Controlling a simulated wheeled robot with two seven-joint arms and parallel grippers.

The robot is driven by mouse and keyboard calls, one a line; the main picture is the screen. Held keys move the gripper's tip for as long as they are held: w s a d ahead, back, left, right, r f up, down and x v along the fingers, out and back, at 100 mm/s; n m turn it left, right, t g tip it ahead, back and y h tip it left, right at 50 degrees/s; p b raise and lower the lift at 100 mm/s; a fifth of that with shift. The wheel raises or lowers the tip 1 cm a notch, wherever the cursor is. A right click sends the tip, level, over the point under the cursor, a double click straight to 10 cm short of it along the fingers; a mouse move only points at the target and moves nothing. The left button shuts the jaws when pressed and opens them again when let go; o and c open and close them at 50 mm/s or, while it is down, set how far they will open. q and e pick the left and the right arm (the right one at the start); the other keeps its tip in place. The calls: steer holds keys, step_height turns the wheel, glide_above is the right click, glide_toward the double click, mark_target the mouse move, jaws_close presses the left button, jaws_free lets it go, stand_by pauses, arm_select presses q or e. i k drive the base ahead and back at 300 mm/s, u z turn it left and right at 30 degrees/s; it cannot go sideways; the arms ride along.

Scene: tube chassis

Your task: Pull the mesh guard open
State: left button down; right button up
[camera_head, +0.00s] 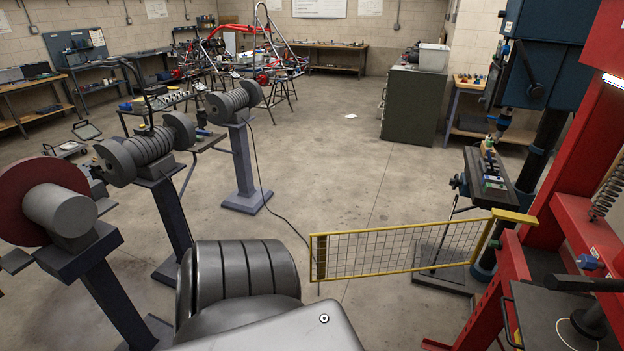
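The mesh guard (400,274) is a yellow rectangular frame with wire mesh. It stands out to the left from the red press frame (512,268) at the right. A yellow bracket (513,216) joins its right end near the press. A dark brown strip (321,257) runs upright at its free left end. That end hangs clear above the floor, with nothing touching it. A large dark ribbed part and a pale smooth part of my own body fill the bottom centre. Neither of my grippers is in view.
Bench grinders on pedestals (244,160) stand at the left. A drill press (545,60) and a small work table (490,175) stand behind the guard. A green cabinet (412,105) is farther back. The concrete floor (340,180) is open in the middle.

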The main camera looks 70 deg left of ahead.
mark_target(321, 248)
steer(key=u, duration=1)
steer(key=k, duration=0.15)
steer(key=u, duration=0.7)
steer(key=i, duration=0.5)
steer(key=u, duration=0.05)
